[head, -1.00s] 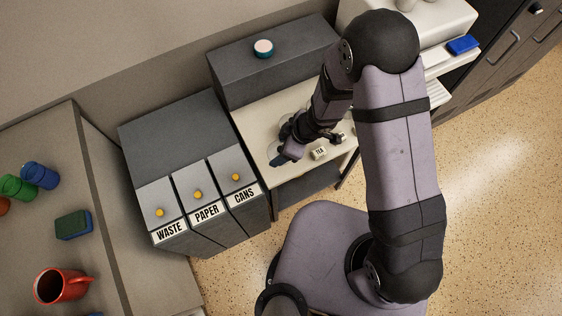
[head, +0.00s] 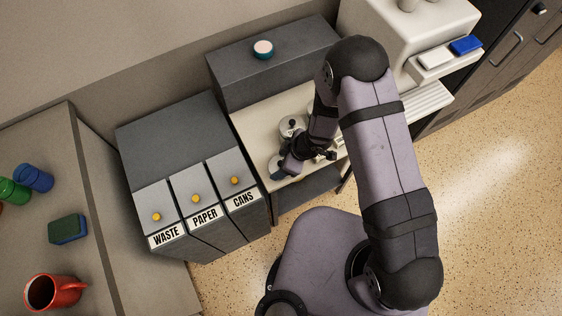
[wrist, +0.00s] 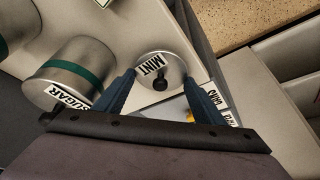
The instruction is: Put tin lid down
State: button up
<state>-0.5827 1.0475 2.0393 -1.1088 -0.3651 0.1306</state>
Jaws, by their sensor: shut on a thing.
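The tin lid (wrist: 174,64) is a round silver disc with a black knob and a MINT label, seen between my fingers in the wrist view. My gripper (wrist: 159,85) has its two blue fingers against the lid's opposite edges. In the head view, my gripper (head: 277,172) is low over the front left of the cream counter (head: 255,124), and the arm hides much of what it holds. I cannot tell whether the lid touches the counter.
A silver SUGAR tin (wrist: 73,70) with a green band stands left of the lid. A knobbed silver tin (head: 291,124) stands behind my gripper. The CANS bin (head: 240,199) is left of the counter. A dark grey box (head: 290,65) stands at the back.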

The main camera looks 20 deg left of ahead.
jog(key=shift+f, duration=0.1)
jog(key=o, duration=1)
jog(key=p+v, duration=0.2)
jog(key=v, duration=1)
